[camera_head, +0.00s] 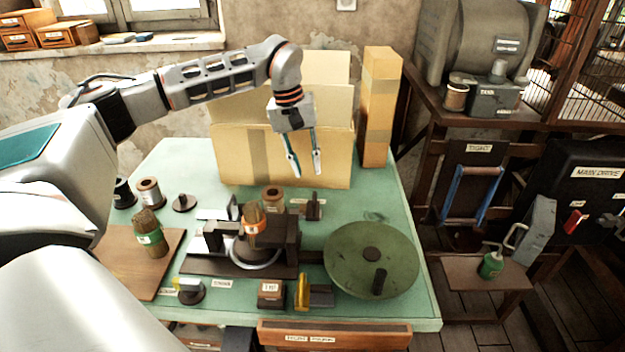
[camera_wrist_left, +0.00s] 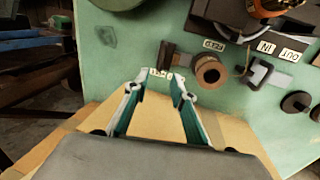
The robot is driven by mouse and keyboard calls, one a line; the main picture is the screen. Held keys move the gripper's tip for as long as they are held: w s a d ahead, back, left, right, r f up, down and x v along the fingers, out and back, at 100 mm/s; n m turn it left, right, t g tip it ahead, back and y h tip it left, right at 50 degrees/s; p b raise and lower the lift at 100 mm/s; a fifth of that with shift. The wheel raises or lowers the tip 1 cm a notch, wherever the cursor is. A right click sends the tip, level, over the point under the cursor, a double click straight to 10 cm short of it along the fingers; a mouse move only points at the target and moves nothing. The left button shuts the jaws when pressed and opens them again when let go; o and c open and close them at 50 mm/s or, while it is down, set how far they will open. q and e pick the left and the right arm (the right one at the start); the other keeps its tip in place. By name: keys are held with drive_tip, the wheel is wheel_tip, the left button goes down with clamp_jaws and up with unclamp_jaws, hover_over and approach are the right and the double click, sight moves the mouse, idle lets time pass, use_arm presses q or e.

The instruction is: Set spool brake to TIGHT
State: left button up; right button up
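A small spool (camera_head: 273,199) stands on the green bench behind the press; it also shows in the left wrist view (camera_wrist_left: 208,72). Beside it is a dark upright lever (camera_head: 315,204), likely the spool brake, also in the left wrist view (camera_wrist_left: 166,53). One label by it (camera_wrist_left: 213,45) seems to read FREE; another (camera_wrist_left: 160,73), too small to read, shows between my fingertips in that view. My left gripper (camera_head: 305,172) is open and empty, above the back of the bench in front of the cardboard box, apart from the lever. My right gripper is not in view.
An open cardboard box (camera_head: 240,160) and a tall carton (camera_head: 380,105) stand at the back. The press (camera_head: 240,262) and a round green handwheel (camera_head: 371,258) fill the front. A TIGHT sign (camera_head: 479,148) hangs above a blue handle (camera_head: 455,195) at right.

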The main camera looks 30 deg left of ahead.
sight(314, 194)
use_arm(q)
drive_tip(key=shift+w+d+f, duration=0.1)
drive_tip(key=shift+d+f, duration=0.15)
drive_tip(key=shift+f, duration=1)
drive_tip(key=shift+w+d+f, duration=0.1)
drive_tip(key=shift+d+f, duration=0.15)
drive_tip(key=shift+f, duration=1)
drive_tip(key=shift+w+d+f, duration=0.1)
drive_tip(key=shift+d+f, duration=0.15)
drive_tip(key=shift+f, duration=1)
clamp_jaws()
